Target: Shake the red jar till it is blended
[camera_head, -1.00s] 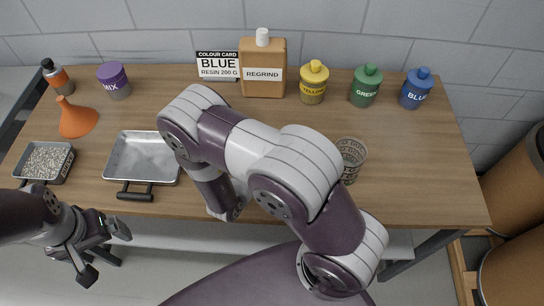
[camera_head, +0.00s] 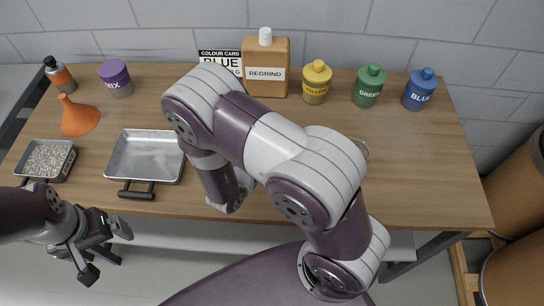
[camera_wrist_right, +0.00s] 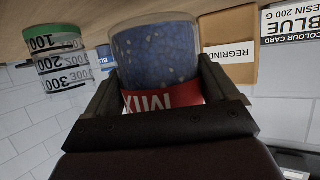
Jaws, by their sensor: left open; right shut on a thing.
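The red jar (camera_wrist_right: 160,60) is in the right wrist view, which is upside down. It has a red band marked MIX and a clear body filled with blue and scattered pale specks. My right gripper (camera_wrist_right: 157,88) is shut on it, one finger on each side. In the head view my right arm hides the jar and that gripper. My left gripper (camera_head: 106,251) is open and empty, below the front left edge of the table.
On the table (camera_head: 420,175) stand a purple MIX jar (camera_head: 115,80), metal tray (camera_head: 120,168), pellet tray (camera_head: 68,165), orange funnel (camera_head: 80,118), REGRIND bottle (camera_head: 265,60), colour card (camera_wrist_right: 291,24), and yellow (camera_head: 315,82), green (camera_head: 367,87) and blue (camera_head: 418,90) jars. A measuring beaker (camera_wrist_right: 57,62) is partly hidden.

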